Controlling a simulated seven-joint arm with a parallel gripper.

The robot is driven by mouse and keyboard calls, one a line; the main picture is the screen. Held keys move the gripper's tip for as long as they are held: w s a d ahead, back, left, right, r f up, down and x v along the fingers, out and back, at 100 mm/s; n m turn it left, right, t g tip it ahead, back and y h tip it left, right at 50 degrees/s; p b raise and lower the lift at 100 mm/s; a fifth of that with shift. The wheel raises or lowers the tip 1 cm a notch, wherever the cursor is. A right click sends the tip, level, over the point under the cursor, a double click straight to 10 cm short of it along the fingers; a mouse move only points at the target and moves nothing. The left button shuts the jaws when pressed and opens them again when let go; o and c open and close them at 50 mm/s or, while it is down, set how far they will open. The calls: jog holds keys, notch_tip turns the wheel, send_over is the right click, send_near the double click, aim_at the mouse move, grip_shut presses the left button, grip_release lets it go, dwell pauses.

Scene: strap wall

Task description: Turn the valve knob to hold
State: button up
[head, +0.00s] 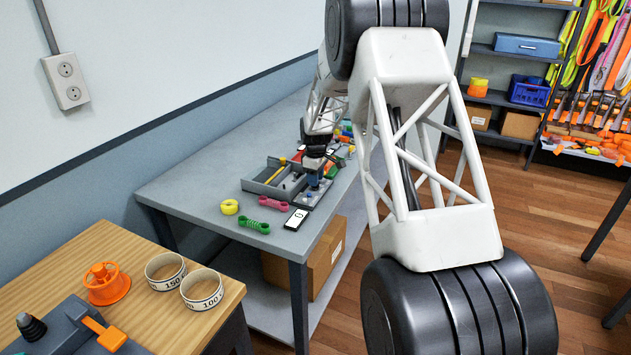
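My gripper (316,167) is small and dark in the head view, at the end of my arm over the grey table (185,190). It points down at a grey fixture plate (312,197) near the table's front edge. A small blue part (313,180) on that plate shows just below my gripper; it may be the valve knob, but I cannot tell for sure. I cannot tell whether my fingers touch it or are apart. The knob's setting and any "hold" mark are too small or hidden to read.
A grey compartment tray (262,185) adjoins the plate. More small items stand behind my gripper. The table's left end is clear.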

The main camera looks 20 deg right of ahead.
jog(key=shift+r, duration=3.15)
jog(key=shift+s+a+r, duration=0.1)
jog(key=shift+s+r, duration=0.05)
jog(key=shift+r, duration=0.1)
jog(key=s+a+r+m, duration=0.1)
jog(key=s+a+r, duration=0.2)
jog(key=s+r, duration=0.4)
jog(key=s+a+r+m+t, duration=0.15)
jog(key=s+a+r, duration=0.25)
jog(key=s, duration=0.6)
jog(key=s+a+r+m, duration=0.2)
jog(key=s+a+r, duration=0.1)
jog(key=s+r, duration=0.4)
jog(key=s+a+f+m, duration=0.1)
jog(key=s+a+m, duration=0.1)
jog(key=s, duration=1.4)
jog(key=s+a+f+m+t, duration=0.1)
jog(key=s+a+m, duration=0.2)
jog(key=s, duration=1.3)
jog(key=shift+s+a+f, duration=0.3)
jog(key=shift+s+a, duration=0.05)
jog(key=shift+a, duration=0.25)
